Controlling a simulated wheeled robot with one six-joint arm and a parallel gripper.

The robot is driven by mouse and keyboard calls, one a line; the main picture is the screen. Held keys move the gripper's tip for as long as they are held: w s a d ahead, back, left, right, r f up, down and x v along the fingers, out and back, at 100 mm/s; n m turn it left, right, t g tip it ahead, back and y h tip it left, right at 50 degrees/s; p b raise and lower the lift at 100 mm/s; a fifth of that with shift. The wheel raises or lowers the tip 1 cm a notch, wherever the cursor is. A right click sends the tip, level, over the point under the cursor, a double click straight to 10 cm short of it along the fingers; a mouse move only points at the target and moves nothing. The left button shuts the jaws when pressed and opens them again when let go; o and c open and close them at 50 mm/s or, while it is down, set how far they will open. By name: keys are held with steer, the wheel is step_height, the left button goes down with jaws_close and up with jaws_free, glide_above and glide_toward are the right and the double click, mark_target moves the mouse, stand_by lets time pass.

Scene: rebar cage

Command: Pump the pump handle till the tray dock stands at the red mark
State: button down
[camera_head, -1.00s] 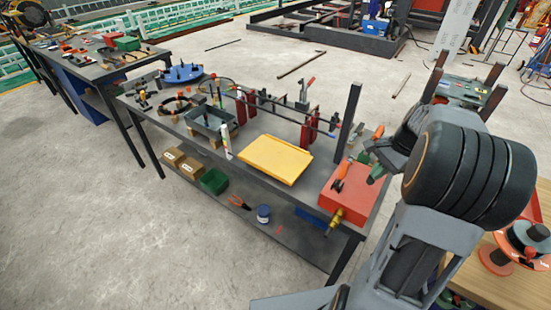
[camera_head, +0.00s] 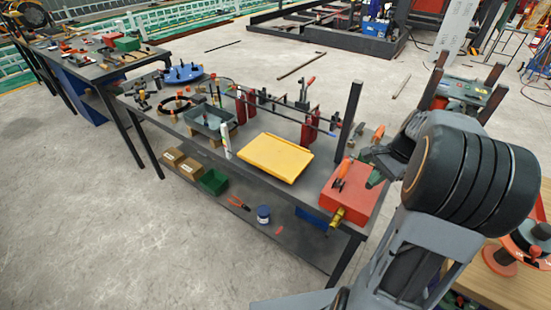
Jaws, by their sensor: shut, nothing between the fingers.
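The red pump box (camera_head: 350,199) stands at the right end of the dark bench, with a brass fitting at its front. The orange pump handle (camera_head: 343,171) stands up at a tilt from its top. My gripper (camera_head: 367,164) is just right of the handle, shut and empty; a small gap seems to show, but contact is hard to judge. A grey tray (camera_head: 209,124), probably the tray dock, sits at the bench's left part. A white upright strip (camera_head: 226,141) stands at its front right corner; its red mark is too small to read against the tray.
A yellow plate (camera_head: 275,158) lies between tray and pump. A dark post (camera_head: 350,113) rises behind the pump box. Red clamp stands (camera_head: 309,130) hold a long bar behind the plate. The lower shelf carries a green bin (camera_head: 214,182) and a blue can (camera_head: 263,214).

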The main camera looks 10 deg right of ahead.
steer(key=shift+f, duration=0.2)
steer(key=shift+s+a+f+b, duration=0.2)
steer(key=shift+f+b, duration=0.15)
steer(key=shift+f, duration=0.25)
steer(key=shift+s+a+f+b, duration=0.1)
steer(key=shift+a+f+b, duration=0.05)
steer(key=shift+f+b, duration=0.35)
steer(key=shift+f, duration=0.1)
stand_by(0.3)
steer(key=shift+s+a+f, duration=0.1)
steer(key=shift+s+f, duration=0.05)
steer(key=shift+f, duration=0.5)
steer(key=shift+f+b, duration=0.15)
steer(key=shift+b, duration=0.15)
steer(key=shift+f, duration=0.15)
steer(key=r+p, duration=0.2)
steer(key=w+d+r+p, duration=0.1)
steer(key=r+p, duration=0.2)
steer(key=w+d+r+p, duration=0.1)
steer(key=r+p, duration=0.2)
steer(key=shift+w+d+r, duration=0.15)
steer(key=shift+w+r, duration=0.05)
steer(key=shift+r, duration=0.05)
